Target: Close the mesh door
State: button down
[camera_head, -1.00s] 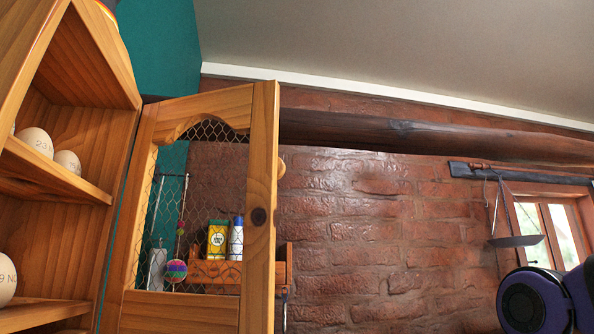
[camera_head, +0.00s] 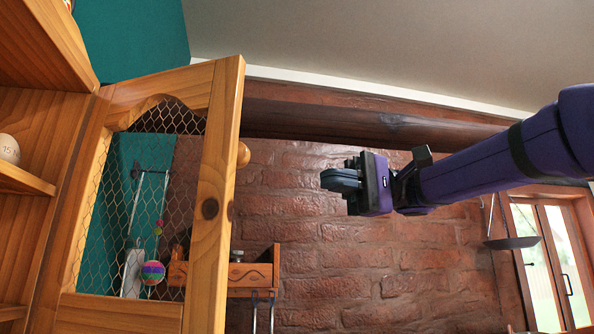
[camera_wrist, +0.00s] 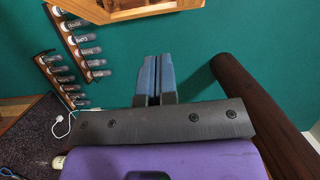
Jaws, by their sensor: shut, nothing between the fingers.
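The mesh door (camera_head: 208,208) is a wooden frame with chicken wire, standing open at the left of the head view. A round wooden knob (camera_head: 243,154) sits on its outer right edge. The door joins the wooden cabinet (camera_head: 30,215) at the left. My gripper (camera_head: 324,180) is to the right of the knob, apart from the door, pointing left. Its two fingers are together and empty; they also show in the wrist view (camera_wrist: 154,80). The door's knob is not seen in the wrist view.
An egg (camera_head: 9,149) sits on a cabinet shelf. Behind the door are a wooden wall shelf (camera_head: 262,274) and a striped ball (camera_head: 153,272). A dark beam (camera_head: 300,122) runs along the brick wall. The wrist view shows racks of small jars (camera_wrist: 84,45).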

jog(key=s+d+x, duration=0.1)
jog(key=s+x, duration=0.1)
jog(key=x, duration=1)
jog(key=shift+s, duration=0.35)
jog(key=shift+s, duration=0.1)
jog(key=s+a+m+t+y, duration=0.1)
jog(key=s+a+m+t, duration=0.3)
jog(key=s, duration=0.6)
jog(key=s+a+m+t, duration=0.4)
jog(key=s+a+t, duration=0.4)
jog(key=s, duration=0.3)
jog(key=shift+s+m+t+y, duration=0.25)
jog(key=shift+m+t+y, duration=0.15)
jog(key=shift+t, duration=0.2)
jog(key=shift+a, duration=0.15)
